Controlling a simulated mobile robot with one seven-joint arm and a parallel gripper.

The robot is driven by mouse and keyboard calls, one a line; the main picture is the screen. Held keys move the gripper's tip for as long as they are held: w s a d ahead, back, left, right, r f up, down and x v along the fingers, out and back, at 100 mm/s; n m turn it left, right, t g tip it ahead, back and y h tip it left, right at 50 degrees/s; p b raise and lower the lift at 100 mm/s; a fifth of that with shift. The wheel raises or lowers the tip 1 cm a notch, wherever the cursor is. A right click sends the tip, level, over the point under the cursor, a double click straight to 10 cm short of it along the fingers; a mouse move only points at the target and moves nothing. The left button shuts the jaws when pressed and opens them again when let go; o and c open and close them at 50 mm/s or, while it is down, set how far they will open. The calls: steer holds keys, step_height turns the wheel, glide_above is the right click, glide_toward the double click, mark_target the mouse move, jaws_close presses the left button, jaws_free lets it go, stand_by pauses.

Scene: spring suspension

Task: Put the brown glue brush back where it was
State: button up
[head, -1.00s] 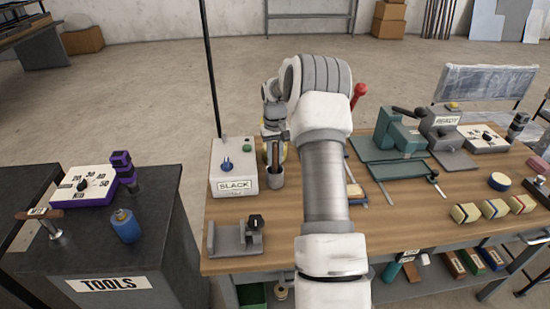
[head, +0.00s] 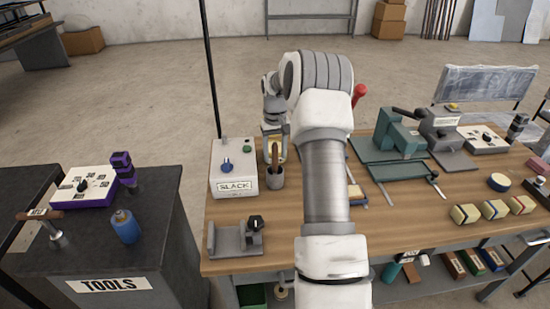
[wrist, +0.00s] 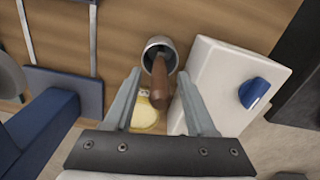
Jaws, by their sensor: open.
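The brown glue brush (head: 275,152) stands in a small grey cup (head: 275,178) on the wooden workbench, beside the SLACK box. In the wrist view the brush (wrist: 160,86) shows its brown handle leaning out of the round cup (wrist: 158,46). The lower end of the brush is hidden inside the cup. My gripper (head: 272,130) is over the cup area. In the wrist view my gripper (wrist: 159,76) is open, with one finger on each side of the handle and a visible gap on both sides.
The white SLACK box (head: 234,170) with a blue knob stands close on the cup's left. A pale yellow round thing (wrist: 146,118) lies near the cup. A grey metal bracket (head: 235,238) is at the bench's front left. Green tooling (head: 397,135) stands to the right.

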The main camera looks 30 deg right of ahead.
step_height(320, 180, up, 9)
steer(key=shift+r+p, duration=0.2)
steer(key=shift+p, duration=0.1)
steer(key=shift+a+r, duration=0.15)
steer(key=shift+r, duration=0.15)
steer(key=s+a+r+n+t+h, duration=0.1)
steer(key=s+a+r, duration=0.5)
steer(key=a+r, duration=0.15)
steer(key=s+a+r+n+t, duration=0.1)
steer(key=s+a+r+t, duration=0.1)
steer(key=s+a+r, duration=0.45)
steer(key=s+a+t, duration=0.1)
steer(key=s+a, duration=0.5)
steer(key=s, duration=0.3)
steer(key=s+a+f+n+t+y, duration=0.1)
steer(key=s+a, duration=0.5)
steer(key=s, duration=0.3)
steer(key=shift+s+a+f+t, duration=0.3)
steer(key=shift+s+a, duration=0.05)
steer(key=shift+s+r+p, duration=0.1)
steer(key=shift+r+p, duration=0.25)
steer(key=shift+p, duration=0.1)
steer(key=shift+c, duration=0.5)
steer(key=shift+a+f+n, duration=0.15)
steer(key=shift+f+n, duration=0.05)
steer(key=shift+n, duration=0.1)
